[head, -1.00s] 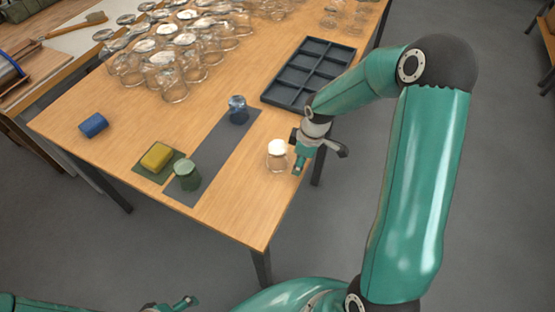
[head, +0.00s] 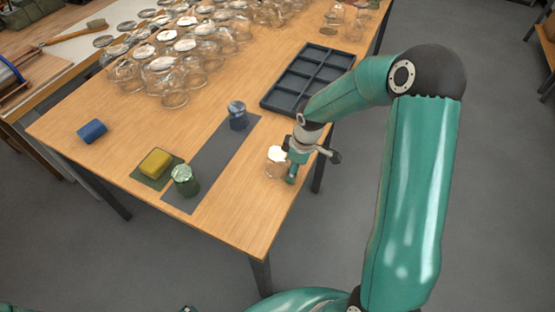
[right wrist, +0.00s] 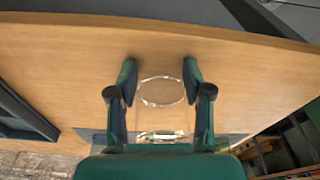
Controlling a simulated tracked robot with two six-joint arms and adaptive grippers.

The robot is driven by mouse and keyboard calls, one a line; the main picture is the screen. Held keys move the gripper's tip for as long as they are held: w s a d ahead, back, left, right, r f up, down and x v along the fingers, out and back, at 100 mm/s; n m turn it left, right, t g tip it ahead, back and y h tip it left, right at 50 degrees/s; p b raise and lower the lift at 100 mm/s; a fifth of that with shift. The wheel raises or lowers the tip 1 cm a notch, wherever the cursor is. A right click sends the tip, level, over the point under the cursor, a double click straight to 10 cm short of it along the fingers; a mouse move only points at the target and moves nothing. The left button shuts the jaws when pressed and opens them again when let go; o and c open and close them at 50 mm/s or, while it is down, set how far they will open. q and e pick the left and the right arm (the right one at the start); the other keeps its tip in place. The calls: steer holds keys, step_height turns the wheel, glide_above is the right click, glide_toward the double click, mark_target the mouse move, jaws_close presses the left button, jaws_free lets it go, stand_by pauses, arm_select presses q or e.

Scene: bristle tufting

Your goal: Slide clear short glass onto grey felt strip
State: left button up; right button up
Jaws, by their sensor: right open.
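The clear short glass (head: 276,165) stands upright on the wooden table, right of the grey felt strip (head: 213,160) and apart from it. My right gripper (head: 291,172) is low at the glass's right side. In the right wrist view, its open fingers (right wrist: 160,82) stand on either side of the glass (right wrist: 162,112), with gaps visible. A green glass (head: 186,181) stands near the strip's front end and a blue glass (head: 237,116) near its far end. Only a scrap of my left gripper (head: 188,309) shows at the bottom edge.
A dark compartment tray (head: 283,102) lies behind the right gripper. A yellow block (head: 155,163) sits on a green mat (head: 143,180) left of the strip. A blue block (head: 92,130) lies farther left. Many clear glasses (head: 172,85) crowd the back. The table's right edge is close to the glass.

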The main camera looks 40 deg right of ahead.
mark_target(224, 156)
steer(key=shift+w+a, duration=0.65)
steer(key=shift+w, duration=0.25)
steer(key=shift+w+a, duration=0.65)
steer(key=shift+w, duration=0.2)
steer(key=shift+w+a+b, duration=0.2)
steer(key=shift+w+a, duration=0.7)
steer(key=shift+w, duration=0.3)
steer(key=shift+w+a+b, duration=0.15)
steer(key=shift+w+a, duration=0.7)
steer(key=shift+w, duration=0.3)
steer(key=shift+w+a, duration=0.55)
steer(key=shift+w, duration=0.25)
steer(key=shift+w+a, duration=0.6)
steer(key=shift+w, duration=0.2)
steer(key=shift+w+a, duration=0.55)
steer(key=shift+w, duration=0.25)
steer(key=shift+w+a+p, duration=0.25)
steer(key=shift+w+a, duration=0.55)
steer(key=shift+w, duration=0.3)
steer(key=shift+w+a+p, duration=0.25)
steer(key=shift+w+a, duration=0.5)
steer(key=shift+w, duration=0.3)
steer(key=shift+s+d+r, duration=0.45)
steer(key=shift+s+r, duration=0.05)
steer(key=shift+s, duration=0.15)
steer(key=shift+s+d+r, duration=0.45)
steer(key=shift+s, duration=0.15)
steer(key=shift+r, duration=0.15)
